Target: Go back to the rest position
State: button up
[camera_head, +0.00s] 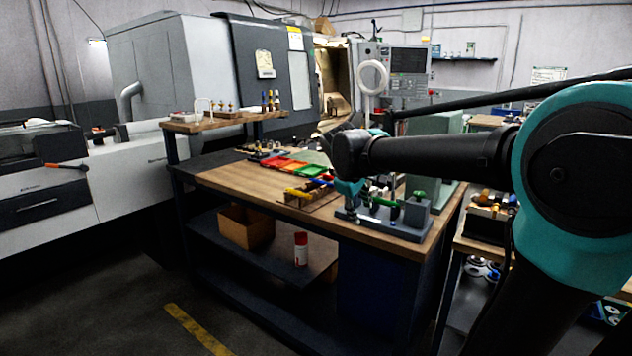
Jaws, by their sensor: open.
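My arm reaches in from the right edge, with a teal joint and a dark forearm that runs left over the workbench (230,181).
Red and green trays (290,166) and a fixture block (417,212) stand on the bench. A cardboard box (246,227) and a red-white can (301,249) sit on its lower shelf. A lathe (268,75) with a control panel (408,62) stands behind. Floor at the front left is clear.

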jog(key=s+d+f+m+y, duration=0.1)
jog(key=s+d+f+m, duration=0.2)
jog(key=s+f, duration=0.7)
jog(key=s+d+f+m+y, duration=0.2)
jog(key=s+f+m, duration=0.4)
jog(key=s+f, duration=0.5)
notch_tip(320, 180, down, 4)
jog(key=shift+s+d+r+g+y, duration=0.2)
jog(key=shift+s+d+g+y, duration=0.15)
jog(key=shift+d, duration=0.45)
jog(key=shift+c, duration=0.3)
